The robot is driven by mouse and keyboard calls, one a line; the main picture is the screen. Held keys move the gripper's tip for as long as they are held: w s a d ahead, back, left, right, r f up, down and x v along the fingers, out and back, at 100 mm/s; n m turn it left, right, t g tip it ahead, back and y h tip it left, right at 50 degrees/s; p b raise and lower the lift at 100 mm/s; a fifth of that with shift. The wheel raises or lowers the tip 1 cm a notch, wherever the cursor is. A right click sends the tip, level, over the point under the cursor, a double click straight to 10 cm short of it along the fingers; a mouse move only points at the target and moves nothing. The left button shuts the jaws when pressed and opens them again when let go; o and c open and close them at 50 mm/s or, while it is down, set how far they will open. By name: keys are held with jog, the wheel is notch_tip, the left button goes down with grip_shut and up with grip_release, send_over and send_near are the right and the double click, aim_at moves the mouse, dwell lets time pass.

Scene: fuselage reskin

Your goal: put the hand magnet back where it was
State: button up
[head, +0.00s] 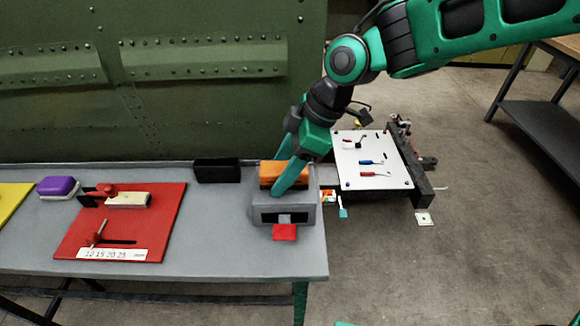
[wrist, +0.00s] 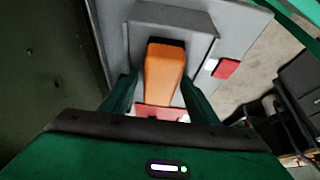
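An orange block (head: 283,174), which looks like the hand magnet, sits on a grey box-like holder (head: 260,212) at the right end of the grey bench. My gripper (head: 283,177) reaches down over it, one finger crossing in front of the block. In the wrist view the orange block (wrist: 163,75) lies between the two fingers of my gripper (wrist: 160,80). The fingers are spread, with a narrow gap on the left; the right finger looks very close to the block. Contact is not clear. The block's underside is hidden.
A red tab (head: 285,232) sticks out of the holder's front. On the bench (head: 215,255) are a black block (head: 217,169), a red board (head: 75,225) and a purple block (head: 58,187). A green riveted panel (head: 180,90) stands behind. A white tool board (head: 372,160) is at right.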

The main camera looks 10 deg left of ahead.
jog(key=shift+r, duration=0.1)
jog(key=v, duration=1.2)
jog(key=w+d+f+m+t+h, duration=0.15)
jog(key=d+m, duration=0.55)
jog(key=d, duration=0.7)
jog(key=w+d+f+m+t+h, duration=0.1)
jog(key=d+f+m, duration=0.35)
jog(key=d, duration=0.85)
jog(key=s+d+f+m+h, duration=0.1)
jog(key=s+d+f+m, duration=0.1)
jog(key=s+d+m, duration=0.6)
jog(key=s+d+f+m+g+h, duration=0.1)
jog(key=s+d+f+m, duration=0.1)
jog(key=s+d+m, duration=0.5)
jog(key=s+d, duration=0.2)
jog(key=d, duration=0.3)
jog(key=shift+s+d+f+m, duration=0.25)
jog(key=shift+d+f+m, duration=0.05)
jog(key=shift+f+m, duration=0.05)
